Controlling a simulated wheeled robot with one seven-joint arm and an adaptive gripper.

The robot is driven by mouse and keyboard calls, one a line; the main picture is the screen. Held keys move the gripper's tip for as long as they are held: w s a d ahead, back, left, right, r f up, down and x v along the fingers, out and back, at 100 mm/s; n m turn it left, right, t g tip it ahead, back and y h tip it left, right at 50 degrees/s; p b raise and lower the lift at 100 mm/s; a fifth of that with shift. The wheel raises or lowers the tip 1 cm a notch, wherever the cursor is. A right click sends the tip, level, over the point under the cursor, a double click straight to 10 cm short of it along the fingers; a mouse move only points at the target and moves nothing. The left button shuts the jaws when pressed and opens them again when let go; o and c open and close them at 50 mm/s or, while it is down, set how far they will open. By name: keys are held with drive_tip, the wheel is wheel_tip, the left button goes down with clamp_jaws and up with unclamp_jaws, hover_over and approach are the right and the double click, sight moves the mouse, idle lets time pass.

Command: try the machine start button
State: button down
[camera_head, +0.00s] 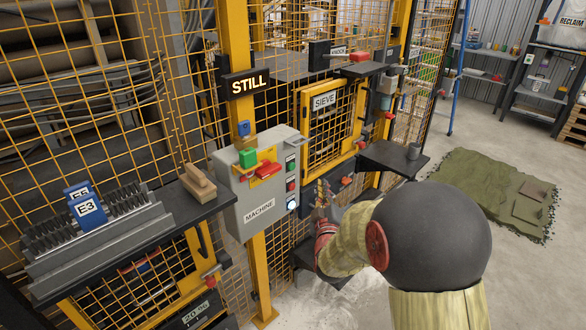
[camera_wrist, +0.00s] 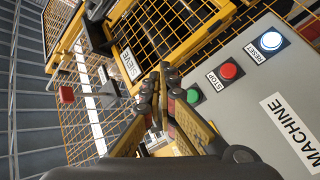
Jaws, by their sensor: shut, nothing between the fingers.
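The grey MACHINE box (camera_head: 236,195) is fixed to a yellow post. Its right side has a green button (camera_wrist: 193,95), a red STOP button (camera_wrist: 228,71) and a lit white RESET button (camera_wrist: 271,40). In the head view the red button (camera_head: 291,186) and lit white button (camera_head: 291,204) show too. The green button's own label is hidden in the wrist view. My gripper (camera_wrist: 160,82) is shut and empty, with its fingertips just left of the green button in that picture. I cannot tell the depth gap. My gripper (camera_head: 322,191) is right of the box in the head view.
A lit STILL sign (camera_head: 247,85) hangs above the box. A yellow SIEVE door (camera_head: 327,125) and a dark shelf (camera_head: 393,157) stand to the right. Mesh fencing surrounds these.

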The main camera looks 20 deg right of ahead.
sight(292, 166)
drive_tip(key=w+a, duration=0.3)
drive_tip(key=w, duration=0.5)
drive_tip(key=shift+w, duration=0.15)
drive_tip(key=shift+w, duration=0.1)
idle(1.4)
drive_tip(key=shift+w+a, duration=0.15)
drive_tip(key=shift+w, duration=0.15)
drive_tip(key=shift+w+a+b, duration=0.15)
drive_tip(key=shift+w+b, duration=0.2)
drive_tip(key=shift+w, duration=0.05)
idle(0.8)
drive_tip(key=shift+s, duration=0.2)
drive_tip(key=shift+s+d, duration=0.25)
drive_tip(key=shift+s, duration=0.4)
